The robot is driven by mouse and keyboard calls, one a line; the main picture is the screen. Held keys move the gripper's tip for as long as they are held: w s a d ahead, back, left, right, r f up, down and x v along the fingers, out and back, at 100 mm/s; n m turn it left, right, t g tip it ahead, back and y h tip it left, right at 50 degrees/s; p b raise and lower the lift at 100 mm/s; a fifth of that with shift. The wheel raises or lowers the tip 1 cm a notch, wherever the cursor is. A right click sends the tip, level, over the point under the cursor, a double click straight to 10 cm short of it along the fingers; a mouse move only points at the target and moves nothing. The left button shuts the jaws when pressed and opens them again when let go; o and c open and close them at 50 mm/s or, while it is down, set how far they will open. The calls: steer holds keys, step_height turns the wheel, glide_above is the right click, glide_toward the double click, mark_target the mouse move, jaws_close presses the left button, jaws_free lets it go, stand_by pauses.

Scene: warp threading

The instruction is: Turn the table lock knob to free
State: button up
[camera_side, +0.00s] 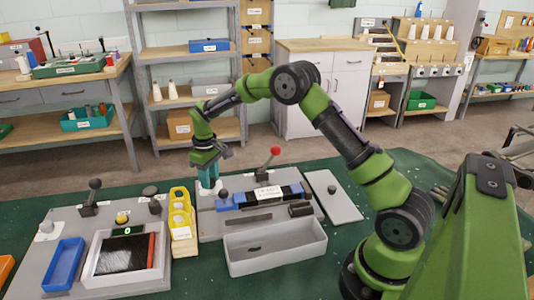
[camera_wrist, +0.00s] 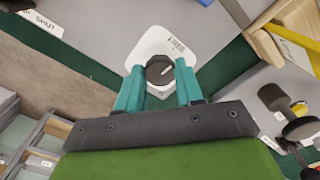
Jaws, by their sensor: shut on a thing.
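The lock knob (camera_wrist: 157,66) is dark and round with a short white mark. It sits on a white plate (camera_wrist: 147,45) lettered FREE, in the upper middle of the wrist view. The white mark lies right of the knob's centre, below the FREE lettering. My gripper (camera_wrist: 158,70) has its two teal fingers shut on the knob, one on each side. In the side view my gripper (camera_side: 209,178) points down at the grey board's back left corner. There the fingers hide the knob, and only a bit of the white plate shows.
Close by are a yellow rack (camera_side: 182,213), a red-tipped lever (camera_side: 269,158) and a blue block row (camera_side: 255,198) on the board. A pale open tray (camera_side: 275,247) stands in front. A second board with black knobs lies left. Green table shows behind my gripper.

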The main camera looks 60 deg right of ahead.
steer(key=shift+n, duration=0.5)
stand_by(0.3)
steer(key=o, duration=1)
steer(key=shift+o, duration=0.2)
steer(key=shift+r, duration=0.15)
step_height(320, 180, up, 17)
steer(key=shift+f, duration=0.2)
